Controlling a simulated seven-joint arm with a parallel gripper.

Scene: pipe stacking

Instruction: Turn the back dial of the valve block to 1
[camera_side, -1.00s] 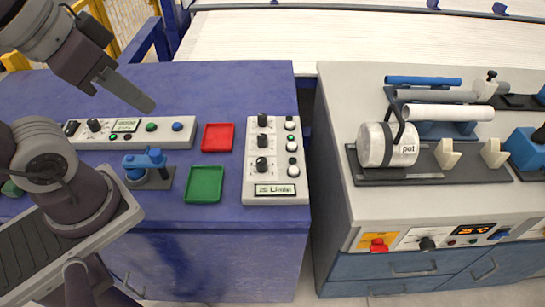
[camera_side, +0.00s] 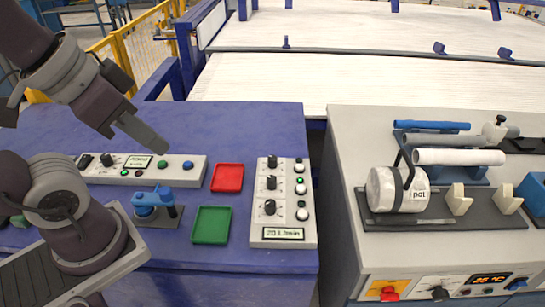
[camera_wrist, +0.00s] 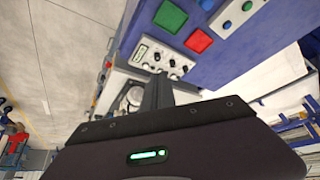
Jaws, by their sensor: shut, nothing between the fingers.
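The valve block (camera_side: 284,232) is a white box on the blue bench with three black dials in a row and a display reading about 20 L/min. Its back dial (camera_side: 272,162) is the farthest from the camera; its pointer setting is too small to read. The block also shows in the wrist view (camera_wrist: 143,52), beyond the fingers. My gripper (camera_side: 160,146) is shut and empty, in the air left of the valve block, over the other control panel. It touches no dial. The shut fingers also show in the wrist view (camera_wrist: 158,92).
A second white panel (camera_side: 185,172) with a dial and coloured buttons lies at left. A red tray (camera_side: 227,178) and a green tray (camera_side: 211,225) sit beside the valve block. A blue clamp-like fixture (camera_side: 153,201) stands in front.

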